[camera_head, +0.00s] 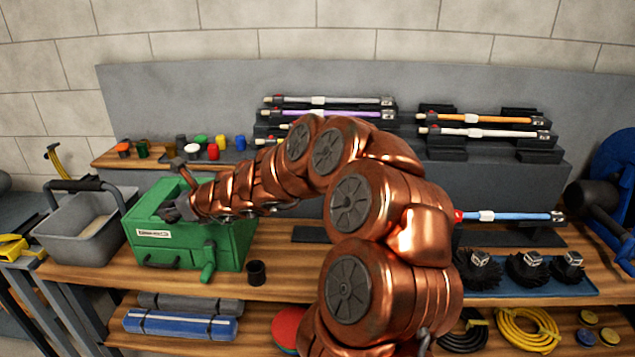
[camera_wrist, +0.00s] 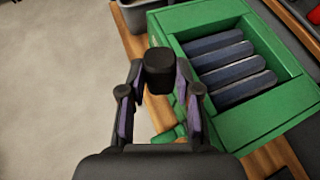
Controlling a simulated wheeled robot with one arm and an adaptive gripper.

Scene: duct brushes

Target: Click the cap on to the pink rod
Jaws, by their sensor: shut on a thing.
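My gripper (camera_wrist: 158,78) is shut on a dark, rounded block-like piece (camera_wrist: 158,60), which sits between its fingertips in the wrist view. I cannot tell whether this piece is the cap. In the head view my gripper (camera_head: 176,208) is at the left, by the green box (camera_head: 215,247), and what it holds is not clear. Several rods rest on the back rack, including a purple one (camera_head: 318,113). No rod shows as clearly pink; my arm hides part of the rack. Small coloured caps (camera_head: 213,152) stand on the shelf at the back left.
The open green box holds dark bars (camera_wrist: 225,66). A grey bin (camera_head: 90,230) stands left of it and a black cup (camera_head: 256,272) to its right. A blue rod (camera_head: 510,216) lies at the right, behind black brushes (camera_head: 527,268) on a blue tray (camera_head: 590,290).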

